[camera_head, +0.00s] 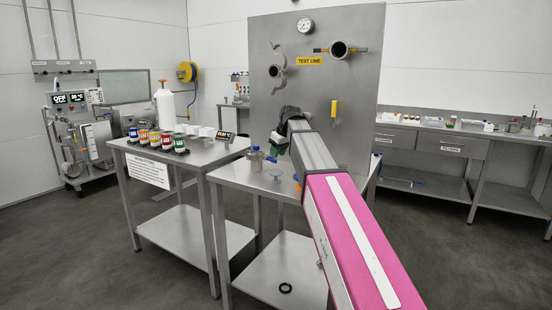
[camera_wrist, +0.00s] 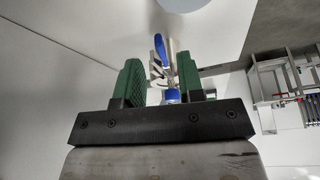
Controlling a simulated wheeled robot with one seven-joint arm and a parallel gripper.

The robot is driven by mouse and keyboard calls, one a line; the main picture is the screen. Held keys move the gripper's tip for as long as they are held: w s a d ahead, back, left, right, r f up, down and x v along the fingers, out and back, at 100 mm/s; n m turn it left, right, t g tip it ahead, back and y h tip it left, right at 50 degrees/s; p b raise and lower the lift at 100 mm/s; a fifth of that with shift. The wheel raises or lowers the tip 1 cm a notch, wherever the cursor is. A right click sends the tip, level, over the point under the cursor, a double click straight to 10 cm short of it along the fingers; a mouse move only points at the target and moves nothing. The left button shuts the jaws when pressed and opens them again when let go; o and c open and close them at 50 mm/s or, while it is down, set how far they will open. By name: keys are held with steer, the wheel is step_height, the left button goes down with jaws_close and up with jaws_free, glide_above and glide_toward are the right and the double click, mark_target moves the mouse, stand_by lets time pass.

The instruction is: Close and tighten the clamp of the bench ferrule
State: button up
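In the head view, my gripper (camera_head: 277,144) is low in front of the steel test panel, above the bench; my forearm hides part of the bench. In the wrist view, its two green fingers (camera_wrist: 160,75) stand apart. A small metal fitting with a blue handle (camera_wrist: 160,46) shows between and beyond them, with a blue round part (camera_wrist: 172,96) lower down. I cannot tell whether this is the bench ferrule's clamp, or whether a finger touches it. Small orange and blue parts (camera_head: 296,179) show on the bench beside my arm.
The steel panel (camera_head: 262,105) carries pipe stubs (camera_head: 339,49), a gauge (camera_head: 305,25) and a yellow handle (camera_head: 334,108). A left table holds several colored jars (camera_head: 155,139). A black ring (camera_head: 286,287) lies on the lower shelf.

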steer(key=v, duration=0.7)
steer(key=shift+r, duration=0.25)
steer(key=shift+s, duration=0.1)
